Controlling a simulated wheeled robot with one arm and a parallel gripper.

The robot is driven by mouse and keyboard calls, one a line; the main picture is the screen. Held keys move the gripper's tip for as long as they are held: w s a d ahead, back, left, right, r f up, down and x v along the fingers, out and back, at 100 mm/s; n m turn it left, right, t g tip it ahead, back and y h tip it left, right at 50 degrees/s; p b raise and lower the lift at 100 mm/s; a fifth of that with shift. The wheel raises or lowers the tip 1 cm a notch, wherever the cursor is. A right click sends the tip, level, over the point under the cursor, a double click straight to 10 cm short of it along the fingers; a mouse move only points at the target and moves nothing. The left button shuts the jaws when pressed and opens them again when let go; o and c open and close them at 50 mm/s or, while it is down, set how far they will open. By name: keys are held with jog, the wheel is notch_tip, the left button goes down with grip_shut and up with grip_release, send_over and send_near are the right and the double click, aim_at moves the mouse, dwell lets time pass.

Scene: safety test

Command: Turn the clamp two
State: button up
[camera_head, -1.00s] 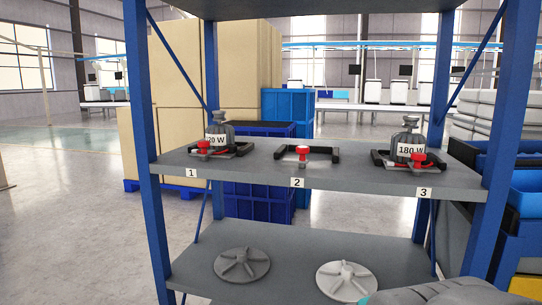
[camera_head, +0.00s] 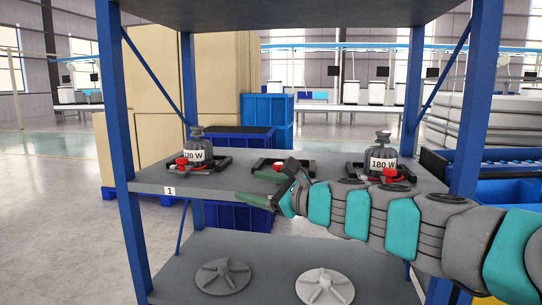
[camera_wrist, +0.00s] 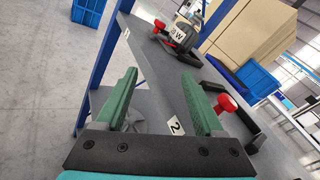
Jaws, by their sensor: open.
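Clamp two has a red knob and black bracket and sits mid-shelf between two other clamps. Its red knob (camera_head: 279,166) shows in the head view, partly behind my arm. In the wrist view its red knob (camera_wrist: 226,103) is just right of my right finger, close to the label 2 (camera_wrist: 175,126). My gripper (camera_wrist: 158,95) is open and empty, with green fingers spread apart at the shelf's front edge. In the head view my gripper (camera_head: 268,185) reaches across the shelf front from the right. The knob is not between the fingers.
Clamp one holds a weight marked W (camera_head: 197,150) on the left; clamp three holds a 180 W weight (camera_head: 381,158) on the right. The upper shelf (camera_head: 148,178) has blue posts. Two fan-like discs (camera_head: 222,275) lie on the lower shelf (camera_head: 270,260).

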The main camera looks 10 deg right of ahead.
jog(key=w+d+m+t+h, duration=0.1)
jog(key=w+d+m, duration=0.1)
jog(key=d, duration=0.1)
jog(key=w+d+r+m+t+h, duration=0.1)
jog(key=w+d+m, duration=0.1)
jog(key=d+m, duration=0.1)
jog(key=w+d+m+t+h, duration=0.1)
jog(key=w+d+m, duration=0.1)
jog(key=d+m, duration=0.1)
jog(key=shift+d+r, duration=0.2)
jog(key=shift+r, duration=0.1)
jog(key=shift+x, duration=3.85)
grip_shut()
